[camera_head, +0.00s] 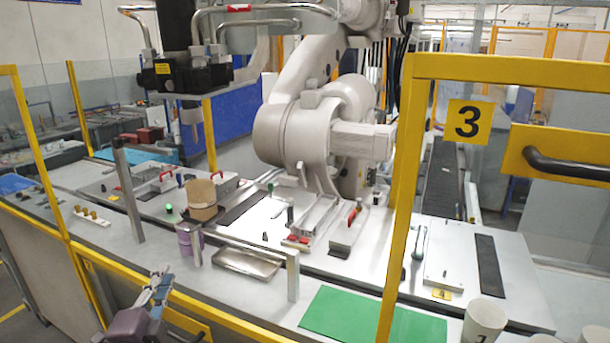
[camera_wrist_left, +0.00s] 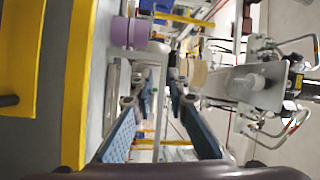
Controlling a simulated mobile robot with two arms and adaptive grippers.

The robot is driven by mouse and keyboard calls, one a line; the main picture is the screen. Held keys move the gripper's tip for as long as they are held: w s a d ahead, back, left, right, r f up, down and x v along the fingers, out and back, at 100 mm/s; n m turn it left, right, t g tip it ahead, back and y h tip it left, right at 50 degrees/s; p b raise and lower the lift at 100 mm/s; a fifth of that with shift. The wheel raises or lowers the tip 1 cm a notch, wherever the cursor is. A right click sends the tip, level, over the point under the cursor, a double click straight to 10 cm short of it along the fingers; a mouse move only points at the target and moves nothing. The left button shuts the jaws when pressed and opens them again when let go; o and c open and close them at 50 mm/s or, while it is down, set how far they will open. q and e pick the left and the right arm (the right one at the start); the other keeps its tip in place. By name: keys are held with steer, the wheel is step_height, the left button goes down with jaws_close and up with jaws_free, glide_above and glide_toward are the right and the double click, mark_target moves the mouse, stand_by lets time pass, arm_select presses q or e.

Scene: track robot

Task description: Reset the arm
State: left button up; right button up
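My left gripper (camera_head: 158,285) shows at the lower left of the head view, in front of the workbench near the yellow frame. In the left wrist view its two blue ribbed fingers (camera_wrist_left: 160,100) stand apart with nothing between them. The gripper is open and empty. My right gripper is in neither view.
A purple can (camera_head: 189,240) and a brown cylinder (camera_head: 202,193) stand on the bench (camera_head: 115,233) beyond the gripper. A metal tray (camera_head: 246,264), green mat (camera_head: 370,318) and white cup (camera_head: 484,320) lie rightward. A large white robot arm (camera_head: 300,120) stands behind. Yellow posts (camera_head: 402,180) frame the cell.

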arm_select(q)
steer(key=s+d+f+n+g, duration=0.5)
steer(key=s+f+g, duration=0.1)
steer(key=s+f, duration=0.5)
steer(key=s+d+f+n+g, duration=0.5)
steer(key=s+f, duration=0.5)
steer(key=s, duration=0.1)
steer(key=s+d+f+n+g+h, duration=0.1)
steer(key=s+d+f+g, duration=0.15)
steer(key=s, duration=0.35)
steer(key=s+d+f+n+g+h, duration=0.1)
steer(key=s+d+g, duration=0.1)
steer(key=s+d, duration=0.35)
steer(key=s+a+f+g+b, duration=0.1)
steer(key=s+f, duration=0.1)
steer(key=f, duration=1.2)
steer(key=s+a+f+b, duration=0.1)
steer(key=f, duration=1.2)
steer(key=s+a+f+g, duration=0.1)
steer(key=s+a+f, duration=0.2)
steer(key=s+f, duration=1.4)
steer(key=shift+f+b, duration=0.2)
steer(key=shift+b, duration=0.2)
